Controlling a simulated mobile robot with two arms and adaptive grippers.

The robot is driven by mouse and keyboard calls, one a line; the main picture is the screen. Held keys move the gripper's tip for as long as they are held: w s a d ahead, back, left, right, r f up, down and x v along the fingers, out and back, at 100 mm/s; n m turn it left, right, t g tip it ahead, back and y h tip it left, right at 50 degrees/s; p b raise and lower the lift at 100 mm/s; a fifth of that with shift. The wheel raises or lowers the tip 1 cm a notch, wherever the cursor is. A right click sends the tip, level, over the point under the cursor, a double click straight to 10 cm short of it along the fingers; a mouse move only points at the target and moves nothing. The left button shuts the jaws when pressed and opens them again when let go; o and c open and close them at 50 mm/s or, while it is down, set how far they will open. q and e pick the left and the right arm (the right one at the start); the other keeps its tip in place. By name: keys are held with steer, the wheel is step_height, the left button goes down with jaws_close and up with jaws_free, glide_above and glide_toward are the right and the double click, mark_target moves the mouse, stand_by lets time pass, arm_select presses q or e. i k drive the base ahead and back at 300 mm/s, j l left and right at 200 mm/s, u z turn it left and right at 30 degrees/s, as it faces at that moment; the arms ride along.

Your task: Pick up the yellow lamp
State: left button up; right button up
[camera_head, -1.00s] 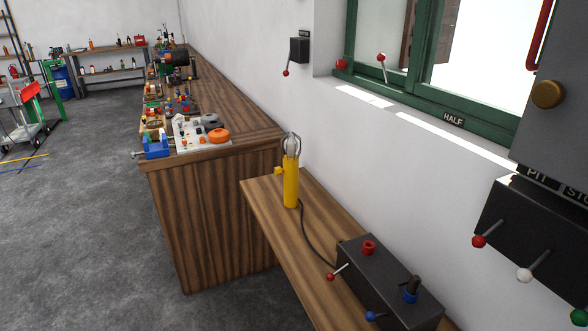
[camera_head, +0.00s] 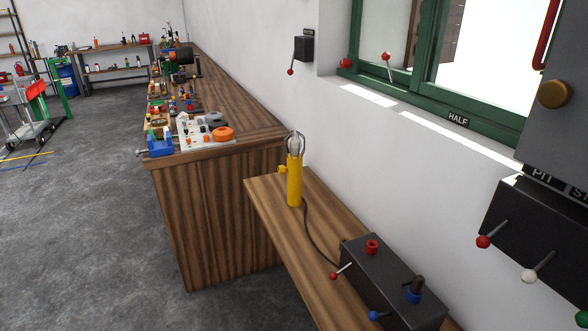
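The yellow lamp (camera_head: 295,184) stands upright on a narrow wooden shelf (camera_head: 268,217) against the white wall. It has a yellow handle, a small yellow knob on its left side and a wire cage around the bulb on top. A dark cable (camera_head: 310,236) runs from its base along the shelf toward a black box. Neither of my grippers shows in the head view.
The black box (camera_head: 378,270) with red and blue levers sits on the shelf's near end. A long wooden workbench (camera_head: 216,216) with several small parts stands behind. Wall levers (camera_head: 507,240) jut out at right.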

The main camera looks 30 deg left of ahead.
mark_target(295, 159)
steer(key=i+j+u, duration=0.1)
steer(key=i+j, duration=0.15)
steer(key=j, duration=0.25)
steer(key=i+j+u, duration=0.1)
steer(key=i+j, duration=0.15)
steer(key=j, duration=0.25)
steer(key=i+j+u, duration=0.1)
steer(key=i+j, duration=0.2)
steer(key=j, duration=0.2)
steer(key=i+j+u, duration=0.1)
steer(key=i+j, duration=0.15)
steer(key=j, duration=0.2)
steer(key=k, duration=0.45)
steer(key=i, duration=0.45)
